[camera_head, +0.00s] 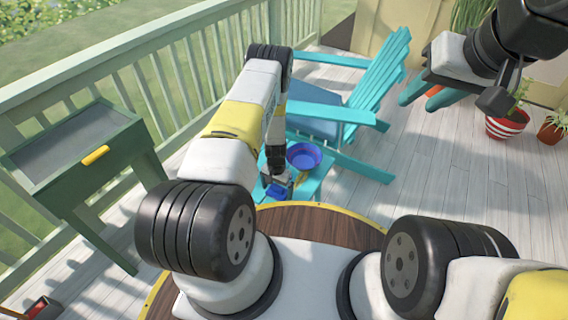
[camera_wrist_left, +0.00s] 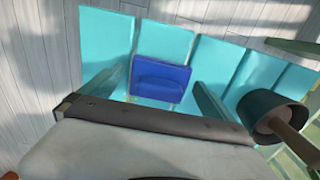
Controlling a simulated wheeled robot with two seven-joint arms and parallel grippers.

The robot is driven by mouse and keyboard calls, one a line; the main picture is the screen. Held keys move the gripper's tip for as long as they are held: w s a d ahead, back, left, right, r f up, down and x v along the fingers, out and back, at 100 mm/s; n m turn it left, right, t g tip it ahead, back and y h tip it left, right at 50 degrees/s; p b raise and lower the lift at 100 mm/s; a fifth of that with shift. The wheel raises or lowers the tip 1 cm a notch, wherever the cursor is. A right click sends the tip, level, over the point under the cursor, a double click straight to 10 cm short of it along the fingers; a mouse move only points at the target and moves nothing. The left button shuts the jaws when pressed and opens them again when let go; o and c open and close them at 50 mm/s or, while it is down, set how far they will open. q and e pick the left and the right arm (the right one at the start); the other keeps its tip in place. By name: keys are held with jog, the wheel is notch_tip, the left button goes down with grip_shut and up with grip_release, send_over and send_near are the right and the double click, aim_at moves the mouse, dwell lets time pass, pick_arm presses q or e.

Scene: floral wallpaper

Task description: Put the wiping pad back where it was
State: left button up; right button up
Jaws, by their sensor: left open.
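The wiping pad is a small blue block (camera_head: 277,191) on the slatted teal side table (camera_head: 313,184), partly hidden by my left gripper in the head view. In the left wrist view the blue pad (camera_wrist_left: 161,79) lies flat on the teal slats (camera_wrist_left: 105,30). My left gripper (camera_head: 277,170) points down above it. Its fingers (camera_wrist_left: 163,95) are open, one towards each side of the pad, with nothing held. Contact with the pad cannot be told.
A blue bowl (camera_head: 304,156) stands on the side table close to my left gripper. A teal chair (camera_head: 365,90) stands behind.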

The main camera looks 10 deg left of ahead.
pick_arm(q)
notch_tip(320, 180, up, 12)
notch_tip(320, 180, up, 15)
jog(key=n+t+h, duration=0.1)
send_over(277, 186)
jog(key=w+d, duration=0.1)
jog(key=w, duration=0.1)
jog(key=s+d+r+n+t+h, duration=0.1)
jog(key=s+r, duration=0.1)
jog(key=r, duration=0.8)
jog(key=s+d+r+t, duration=0.1)
jog(key=s+r, duration=0.2)
jog(key=r, duration=0.7)
jog(key=s+r+t, duration=0.1)
jog(key=s+r, duration=0.7)
jog(key=s, duration=0.2)
jog(key=s+r+n+t, duration=0.1)
jog(key=s+r+t, duration=0.1)
jog(key=s+r, duration=0.6)
jog(key=s, duration=0.3)
jog(key=shift+a+r, duration=0.25)
jog(key=shift+a, duration=0.05)
jog(key=shift+s, duration=0.1)
